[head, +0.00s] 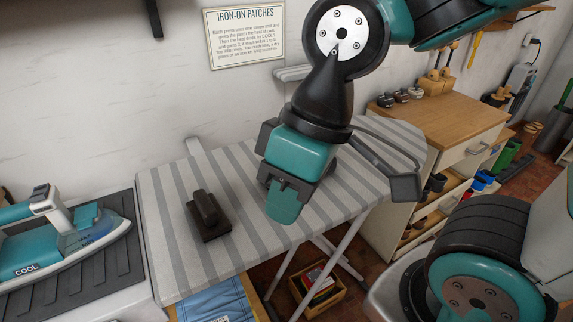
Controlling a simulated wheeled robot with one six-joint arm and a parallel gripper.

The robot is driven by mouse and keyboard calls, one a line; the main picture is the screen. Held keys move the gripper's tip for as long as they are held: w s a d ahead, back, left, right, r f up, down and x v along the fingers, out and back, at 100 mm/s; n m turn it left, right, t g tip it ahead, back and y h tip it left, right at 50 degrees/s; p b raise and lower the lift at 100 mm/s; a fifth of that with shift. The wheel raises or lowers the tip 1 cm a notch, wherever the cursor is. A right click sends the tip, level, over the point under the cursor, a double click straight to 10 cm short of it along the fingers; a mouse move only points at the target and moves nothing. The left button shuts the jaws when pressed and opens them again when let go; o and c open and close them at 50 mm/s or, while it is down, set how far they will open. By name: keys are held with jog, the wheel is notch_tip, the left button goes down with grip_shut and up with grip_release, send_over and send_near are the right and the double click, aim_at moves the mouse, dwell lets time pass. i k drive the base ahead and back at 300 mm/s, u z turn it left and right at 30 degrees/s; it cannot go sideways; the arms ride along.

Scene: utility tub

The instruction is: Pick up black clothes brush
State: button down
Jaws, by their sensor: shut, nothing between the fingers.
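The black clothes brush (207,217) lies on the grey-and-white striped ironing board (168,190). It has a dark rectangular base with a raised handle on top. My gripper (285,203) is to the right of the brush, above the board, pointing down. Its fingers are together and hold nothing. There is a clear gap between it and the brush. Nothing covers the brush in this view.
An iron (72,237) marked COOL rests on a dark ribbed stand (118,268) at the left. A wooden-topped cabinet (450,125) stands behind at the right. A box (316,292) sits beneath the board. The board around the brush is clear.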

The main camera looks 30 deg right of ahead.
aim_at(210, 220)
jog(key=z, duration=2.25)
jog(key=k, duration=1.2)
jog(key=u, duration=2.15)
jog(key=i, duration=0.5)
jog(key=z, duration=0.05)
